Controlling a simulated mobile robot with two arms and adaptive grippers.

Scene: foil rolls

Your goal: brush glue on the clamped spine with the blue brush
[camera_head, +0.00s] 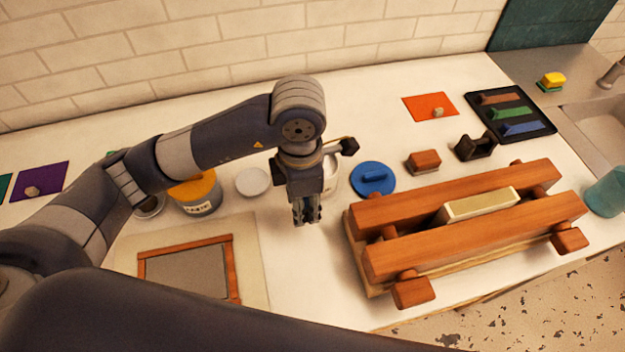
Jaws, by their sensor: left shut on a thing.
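The clamped spine (480,205) is a cream block between two orange-brown beams of the wooden clamp (460,243). My left gripper (306,216) points down over the white counter, left of the clamp and apart from it. Its fingers are close together; what they hold is too small or hidden to make out. A white pot (331,180) stands partly hidden behind the gripper. A thin stick with a dark end (348,146) shows beside the gripper's wrist. A blue brush-like piece (524,128) lies in the black tray (545,121). My right gripper is not in view.
A round blue lid-like piece (373,180), a small wooden block (424,161) and a black holder (475,147) stand behind the clamp. A yellow-lidded tub (196,192), a white disc (252,181) and a framed board (255,260) lie left. A sink (601,117) is right.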

